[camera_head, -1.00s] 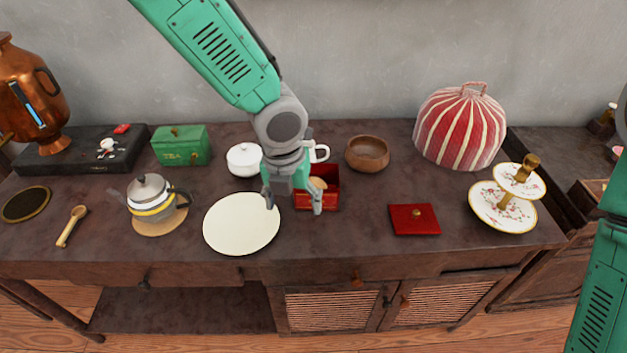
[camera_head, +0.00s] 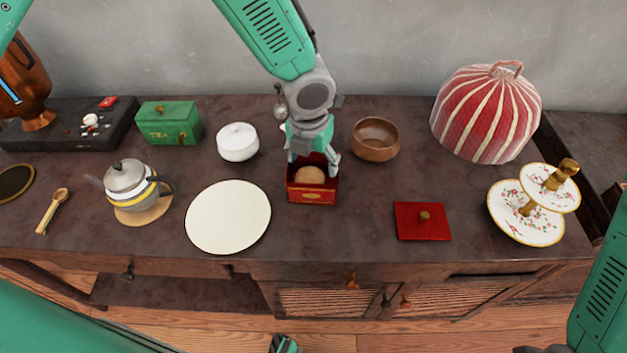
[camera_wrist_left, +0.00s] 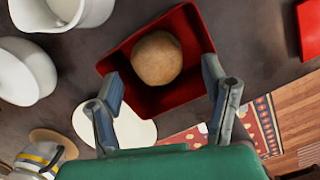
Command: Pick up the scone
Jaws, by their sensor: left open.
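The scone (camera_head: 310,175) is a round, light-brown bun inside an open red box (camera_head: 313,196) on the dark table. It also shows in the left wrist view (camera_wrist_left: 156,59), near the far inner wall of the box. My left gripper (camera_head: 314,163) is open and empty above the box, its fingers pointing down. In the left wrist view, the fingers (camera_wrist_left: 165,95) are spread wide at the near side of the box, with the scone beyond and between them. I see no finger touching the scone. My right gripper is not clearly visible.
A cream plate (camera_head: 228,216) lies left of the box, and a wooden bowl (camera_head: 375,140) stands behind right. A white lidded pot (camera_head: 238,142) stands behind left. A red lid (camera_head: 422,221) lies at the right. Bare table separates the box and lid.

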